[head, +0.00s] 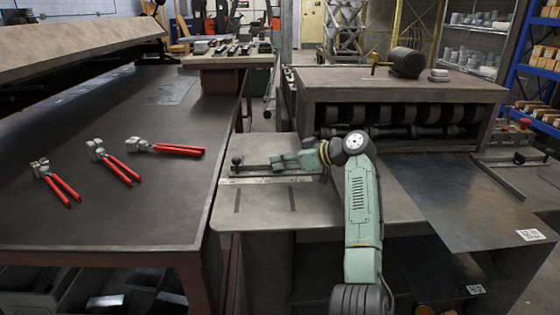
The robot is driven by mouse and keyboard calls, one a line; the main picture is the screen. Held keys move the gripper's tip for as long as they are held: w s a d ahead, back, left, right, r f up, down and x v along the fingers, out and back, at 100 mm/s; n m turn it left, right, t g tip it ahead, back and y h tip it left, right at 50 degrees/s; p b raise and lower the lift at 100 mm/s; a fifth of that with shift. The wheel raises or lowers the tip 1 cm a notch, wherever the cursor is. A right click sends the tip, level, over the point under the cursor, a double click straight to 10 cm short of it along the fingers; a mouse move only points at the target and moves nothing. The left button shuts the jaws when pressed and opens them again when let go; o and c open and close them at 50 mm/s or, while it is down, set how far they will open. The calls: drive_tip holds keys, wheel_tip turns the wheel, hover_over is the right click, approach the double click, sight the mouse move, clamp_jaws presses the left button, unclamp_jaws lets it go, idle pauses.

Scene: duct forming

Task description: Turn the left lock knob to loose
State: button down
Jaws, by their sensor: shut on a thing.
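The left lock knob (237,161) is a small dark round knob at the left end of a pale ruled bar on the grey side table of the machine. My gripper (243,168) reaches in from the right, low over the bar, with its fingers at the knob. It is shut on the knob. The fingers are small and dark here and partly cover the knob's lower part. I cannot tell which way the knob is turned.
The ruled bar (268,180) runs along the side table (262,222). A dark workbench (100,210) on the left holds several red-handled pliers (122,166). The roller machine (400,88) stands behind my arm, with a metal sheet (470,200) at right.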

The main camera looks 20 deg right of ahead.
drive_tip(key=shift+f+g, duration=0.3)
drive_tip(key=shift+f, duration=0.05)
drive_tip(key=c, duration=1.7)
unclamp_jaws()
drive_tip(key=shift+s+r, duration=0.1)
drive_tip(key=shift+r, duration=0.05)
drive_tip(key=shift+s+d+r, duration=0.15)
drive_tip(key=shift+s+d, duration=0.05)
drive_tip(key=shift+d, duration=0.05)
drive_tip(key=v, duration=1.1)
drive_tip(key=shift+c, duration=0.3)
